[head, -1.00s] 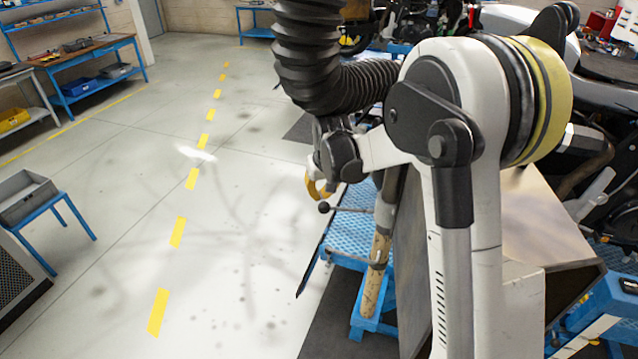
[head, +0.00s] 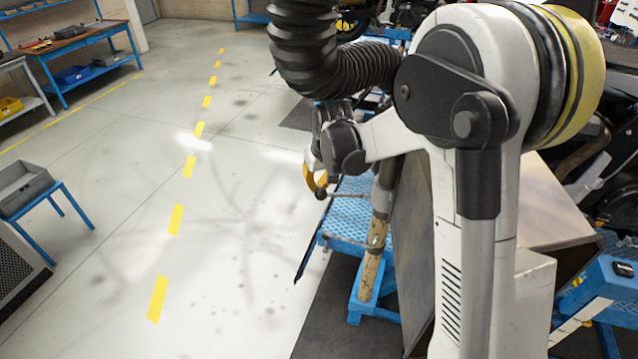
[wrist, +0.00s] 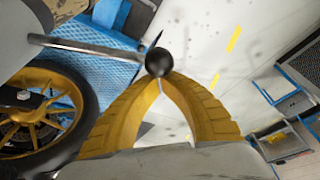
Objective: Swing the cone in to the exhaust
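A large flared metal hood (head: 553,205), which looks like the cone, stands behind my arm in the head view, partly hidden by it. A thin rod with a black ball knob (head: 320,194) sticks out left from a worn tan post (head: 372,262) beside the hood. My gripper (head: 316,184) is at the knob. In the wrist view, the yellow fingers of my gripper (wrist: 160,82) come together in an arch, tips at the black knob (wrist: 158,62); I see no wide gap between them. I cannot pick out the exhaust.
A black corrugated hose (head: 312,50) hangs in front of my arm. A blue stand (head: 350,225) is by the post. A motorcycle wheel (wrist: 35,120) shows in the wrist view. The floor to the left is clear, with a grey bin (head: 20,188) on a blue stand beyond.

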